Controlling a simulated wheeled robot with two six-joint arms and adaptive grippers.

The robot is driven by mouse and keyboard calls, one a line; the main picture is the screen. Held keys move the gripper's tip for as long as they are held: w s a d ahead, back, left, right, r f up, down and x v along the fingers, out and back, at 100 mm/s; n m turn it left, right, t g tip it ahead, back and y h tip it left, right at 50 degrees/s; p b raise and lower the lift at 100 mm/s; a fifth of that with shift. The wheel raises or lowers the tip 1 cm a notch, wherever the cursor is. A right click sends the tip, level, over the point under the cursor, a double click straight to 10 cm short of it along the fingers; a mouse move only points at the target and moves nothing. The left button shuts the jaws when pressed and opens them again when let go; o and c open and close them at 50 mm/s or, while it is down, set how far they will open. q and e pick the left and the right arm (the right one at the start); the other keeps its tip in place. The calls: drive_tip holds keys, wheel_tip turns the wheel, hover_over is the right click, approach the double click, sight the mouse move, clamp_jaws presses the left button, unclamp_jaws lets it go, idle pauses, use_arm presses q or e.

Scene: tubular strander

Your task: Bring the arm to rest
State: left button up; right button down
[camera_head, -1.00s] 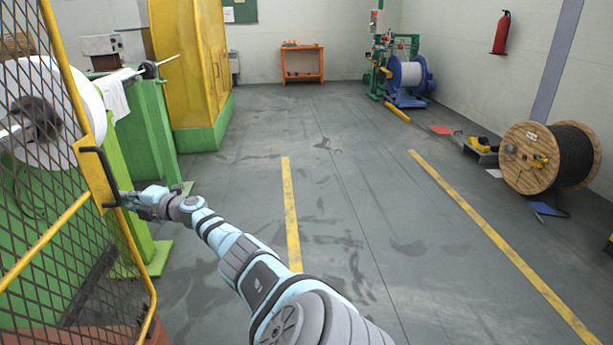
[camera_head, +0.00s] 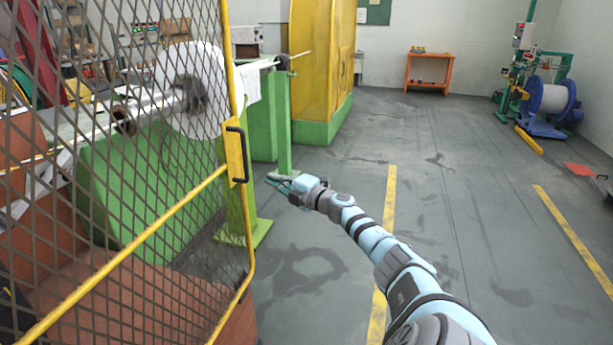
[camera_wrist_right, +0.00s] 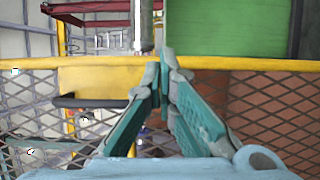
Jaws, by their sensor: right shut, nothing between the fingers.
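My right arm reaches in from the lower right of the head view. Its gripper (camera_head: 281,181) is shut and empty, in the air to the right of the black door handle (camera_head: 238,154) and apart from it. In the right wrist view the teal fingers (camera_wrist_right: 163,68) come together at their tips, with the yellow frame and black handle (camera_wrist_right: 88,102) beyond them. The handle sits on a yellow plate of the mesh guard door (camera_head: 195,195). My left gripper is not in view.
A green machine (camera_head: 150,190) with a white reel (camera_head: 205,90) stands behind the mesh. A yellow cabinet (camera_head: 310,60) and an orange table (camera_head: 428,70) are farther back. The grey floor (camera_head: 450,200) at the middle and right is largely clear.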

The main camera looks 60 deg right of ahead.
drive_tip(key=s, duration=0.1)
drive_tip(key=s+d, duration=0.1)
drive_tip(key=s, duration=0.1)
drive_tip(key=s+d, duration=0.1)
drive_tip(key=s, duration=0.1)
drive_tip(key=shift+s+f, duration=0.25)
drive_tip(key=shift+f, duration=0.05)
drive_tip(key=shift+s+r, duration=0.1)
drive_tip(key=shift+s, duration=0.1)
